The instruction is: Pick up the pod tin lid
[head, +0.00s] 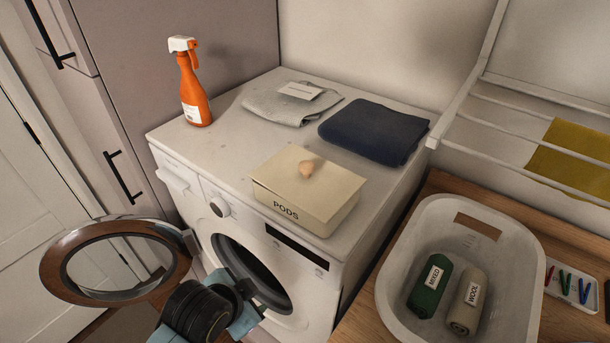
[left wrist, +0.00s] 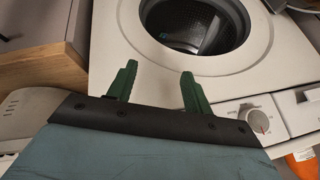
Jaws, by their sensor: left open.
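The pod tin is a cream box marked PODS (head: 286,211) on top of the washing machine, near its front edge. Its lid (head: 329,188) sits flat on the box and has a small round wooden knob (head: 308,168) in the middle. My left arm comes in from below in the head view, in front of the machine's open door; its fingertips cannot be made out there. In the left wrist view my left gripper (left wrist: 157,82) has its two green fingers apart with nothing between them, facing the washer's front. The tin is not in that view. My right gripper is not in view.
The washing machine (head: 176,207) has its round door (head: 117,262) swung open to the left. An orange spray bottle (head: 192,88), a grey folded cloth (head: 268,103) and a navy folded towel (head: 372,132) are on its top. A white basket (head: 521,285) with two rolls stands at the right.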

